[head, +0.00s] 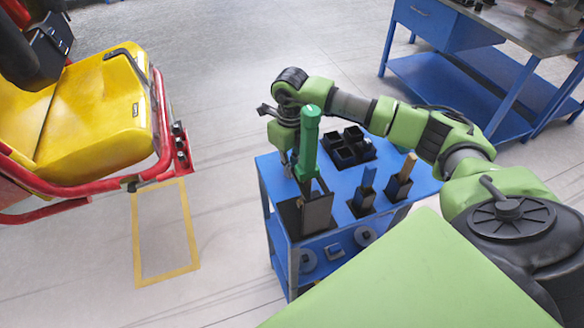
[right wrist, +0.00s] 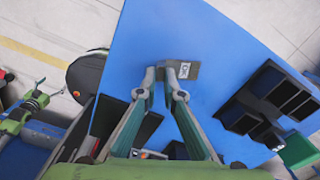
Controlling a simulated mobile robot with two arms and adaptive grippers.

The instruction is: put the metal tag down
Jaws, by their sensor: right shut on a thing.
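The metal tag (right wrist: 185,72) is a small grey plate with dark "OK" lettering, seen in the right wrist view. My right gripper (right wrist: 163,82) is shut on its edge, and the tag sticks out past the fingertips over the blue cart top (right wrist: 200,30). The view from above does not show clearly whether the tag touches the surface. In the head view my right gripper (head: 289,165) points down at the cart's left part, partly behind a green-handled tool (head: 308,140); the tag cannot be made out there. My left gripper is not in view.
The cart carries a cluster of black bins (head: 350,147), a dark holder (head: 305,213) under the green tool, and two smaller holders with handles. Bare blue surface surrounds the tag. A yellow coaster seat (head: 100,120) is at left, a blue workbench (head: 470,60) at the back right.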

